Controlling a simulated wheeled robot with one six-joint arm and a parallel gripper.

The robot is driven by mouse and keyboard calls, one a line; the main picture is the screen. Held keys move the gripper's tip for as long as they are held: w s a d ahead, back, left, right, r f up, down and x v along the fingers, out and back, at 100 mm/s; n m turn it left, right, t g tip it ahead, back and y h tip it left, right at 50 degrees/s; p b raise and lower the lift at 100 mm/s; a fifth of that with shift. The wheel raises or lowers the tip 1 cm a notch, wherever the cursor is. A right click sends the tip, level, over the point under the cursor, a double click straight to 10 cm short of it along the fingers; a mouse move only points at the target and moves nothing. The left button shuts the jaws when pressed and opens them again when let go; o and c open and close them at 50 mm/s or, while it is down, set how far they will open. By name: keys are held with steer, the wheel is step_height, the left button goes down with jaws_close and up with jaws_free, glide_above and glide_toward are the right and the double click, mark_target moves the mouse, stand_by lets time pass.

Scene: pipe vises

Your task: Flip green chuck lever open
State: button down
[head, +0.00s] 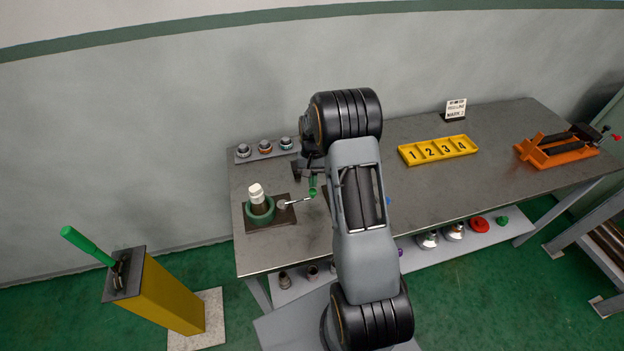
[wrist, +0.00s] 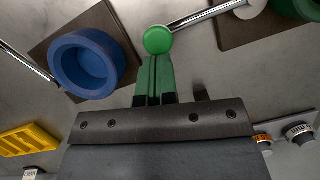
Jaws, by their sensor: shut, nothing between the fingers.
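The green chuck (head: 262,219) is a green ring on a dark square plate at the table's left end. A brown, white-topped piece (head: 257,196) stands in it. Its lever (head: 297,202) is a thin metal rod reaching right from a pale hub, with a green ball knob at its end. The wrist view shows the rod (wrist: 207,15), the knob (wrist: 158,40) and part of the green ring (wrist: 301,8). My gripper (wrist: 154,58) has green fingers, shut and empty. Their tips are right at the knob; I cannot tell if they touch it.
A blue chuck (wrist: 84,66) with its own rod sits beside my fingers; my arm mostly hides it in the head view. A yellow numbered tray (head: 438,150) and an orange vise (head: 556,148) stand to the right. A rack of small parts (head: 265,149) is behind.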

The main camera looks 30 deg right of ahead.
steer(key=shift+s+m, duration=0.4)
steer(key=shift+s+a+m+y+b, duration=0.1)
steer(key=shift+s+m+y+b, duration=0.25)
steer(key=shift+s+m, duration=0.85)
steer(key=s+a+m, duration=0.1)
steer(key=m, duration=0.1)
steer(key=s+a+m+t, duration=0.1)
steer(key=s+m, duration=0.1)
steer(key=s+a+m+t+y, duration=0.1)
steer(key=s+m, duration=0.1)
steer(key=shift+s, duration=0.1)
steer(key=s+a+m, duration=0.1)
steer(key=s+a+m+t, duration=0.1)
steer(key=m, duration=0.1)
steer(key=shift+a, duration=0.25)
steer(key=shift+s+a, duration=0.15)
steer(key=shift+a, duration=0.4)
